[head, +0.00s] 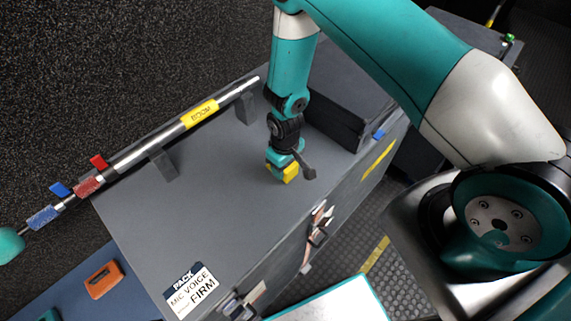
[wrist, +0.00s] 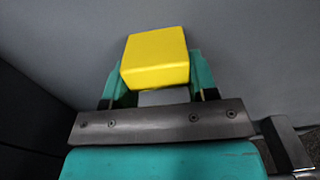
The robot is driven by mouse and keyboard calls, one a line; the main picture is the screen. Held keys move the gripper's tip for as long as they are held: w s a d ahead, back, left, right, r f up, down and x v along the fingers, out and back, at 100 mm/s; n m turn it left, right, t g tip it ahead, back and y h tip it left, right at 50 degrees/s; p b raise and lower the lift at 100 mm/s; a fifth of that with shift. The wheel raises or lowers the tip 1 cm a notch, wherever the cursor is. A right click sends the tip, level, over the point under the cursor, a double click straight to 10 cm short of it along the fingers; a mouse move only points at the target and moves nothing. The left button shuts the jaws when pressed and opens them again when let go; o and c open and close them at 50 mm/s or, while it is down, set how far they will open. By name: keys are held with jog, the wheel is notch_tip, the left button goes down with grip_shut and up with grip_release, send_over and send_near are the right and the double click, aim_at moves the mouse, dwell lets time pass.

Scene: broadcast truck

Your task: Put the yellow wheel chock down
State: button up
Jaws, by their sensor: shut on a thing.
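The yellow wheel chock (head: 290,174) is between the fingers of my gripper (head: 284,165), which is shut on it. In the head view, the chock is low over or on the grey top of a case (head: 220,190), near its front right edge. I cannot tell whether it touches the surface. In the wrist view, the chock (wrist: 155,58) shows as a yellow block between the two teal fingers of my gripper (wrist: 153,85). The grey surface lies behind it.
A boom pole (head: 150,145) with a yellow label rests on grey brackets along the case's back edge. A dark upright panel (head: 335,118) stands right of my gripper. An orange item (head: 103,280) lies lower left. The middle top is clear.

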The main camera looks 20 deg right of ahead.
jog(key=shift+f, duration=0.25)
jog(key=shift+f, duration=0.2)
jog(key=o, duration=1)
jog(key=shift+c, duration=0.2)
jog(key=shift+r, duration=0.1)
